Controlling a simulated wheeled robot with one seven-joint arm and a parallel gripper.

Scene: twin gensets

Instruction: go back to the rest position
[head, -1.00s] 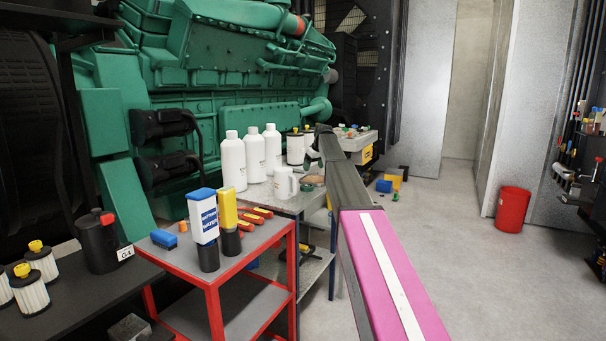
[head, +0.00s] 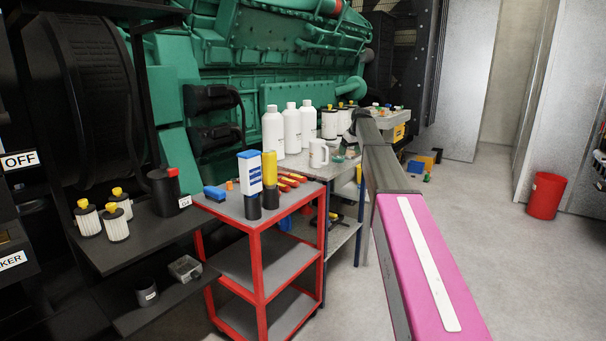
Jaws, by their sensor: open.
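My arm reaches forward from the lower right of the head view, with its pink link nearest and a dark grey link beyond. My gripper (head: 352,128) is small and dark at the far end of the arm, above the back of the grey bench (head: 312,171). It is open and I see nothing held in it. The arm partly hides its fingers. A white mug (head: 318,153) stands on the bench to the left of the gripper.
A red trolley (head: 259,265) holds a blue-and-white bottle (head: 249,172) and a yellow bottle (head: 269,170). White bottles (head: 273,132) stand on the bench, before the green genset (head: 225,65). A dark shelf (head: 150,240) is at left. Floor is open at right, with a red bin (head: 546,195).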

